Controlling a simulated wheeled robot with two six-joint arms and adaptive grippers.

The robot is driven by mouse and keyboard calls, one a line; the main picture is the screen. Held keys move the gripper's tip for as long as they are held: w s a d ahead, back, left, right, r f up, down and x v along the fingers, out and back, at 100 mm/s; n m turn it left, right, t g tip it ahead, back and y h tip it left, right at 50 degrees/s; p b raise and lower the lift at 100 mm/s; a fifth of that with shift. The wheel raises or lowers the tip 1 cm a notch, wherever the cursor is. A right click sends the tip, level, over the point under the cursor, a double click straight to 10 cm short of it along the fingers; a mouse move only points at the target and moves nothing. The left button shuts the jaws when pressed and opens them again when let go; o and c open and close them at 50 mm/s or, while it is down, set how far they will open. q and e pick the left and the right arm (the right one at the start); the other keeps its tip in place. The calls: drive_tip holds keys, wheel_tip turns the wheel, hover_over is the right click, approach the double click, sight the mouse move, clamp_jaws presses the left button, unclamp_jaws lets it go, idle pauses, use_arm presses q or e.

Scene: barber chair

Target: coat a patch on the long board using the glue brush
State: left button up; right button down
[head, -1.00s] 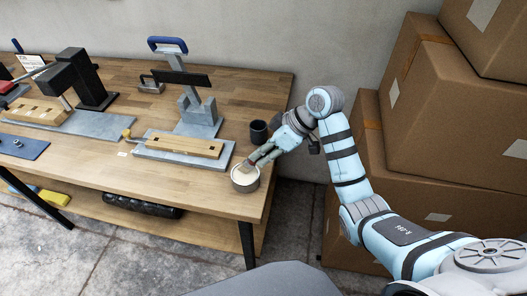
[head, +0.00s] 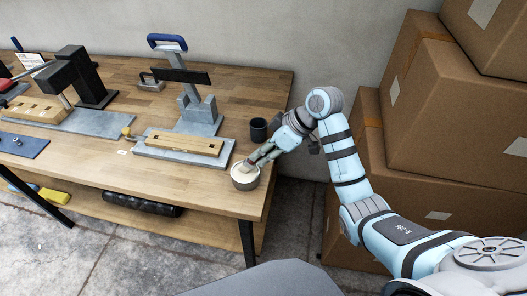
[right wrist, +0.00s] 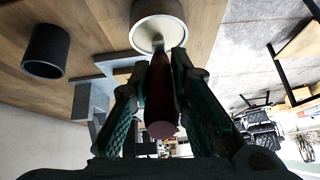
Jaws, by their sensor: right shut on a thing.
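The long board (head: 184,145) is a narrow pale wooden strip lying on a grey base plate (head: 150,155), with a dark spot near each end. The glue pot (head: 245,182) is a round grey container near the table's front right corner; its pale inside (right wrist: 150,42) shows in the right wrist view. My right gripper (head: 252,161) is above the pot, shut on the glue brush. The brush's dark red handle (right wrist: 162,95) lies between its fingers, with the far end at the pot's mouth. The bristles are hidden. My left gripper is out of view.
A dark cup (head: 259,130) stands behind the pot, close to my right gripper. A grey clamp stand with a blue handle (head: 167,41) rises behind the board. Cardboard boxes (head: 455,120) crowd the right. Bare tabletop (head: 190,190) lies between board and front edge.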

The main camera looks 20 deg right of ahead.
drive_tip(key=shift+f+p, duration=0.1)
drive_tip(key=shift+p, duration=0.35)
idle(1.0)
wheel_tip(320, 180, up, 7)
drive_tip(key=p, duration=0.9)
drive_tip(key=shift+r, duration=0.2)
drive_tip(key=shift+f, duration=0.1)
drive_tip(key=shift+f, duration=0.1)
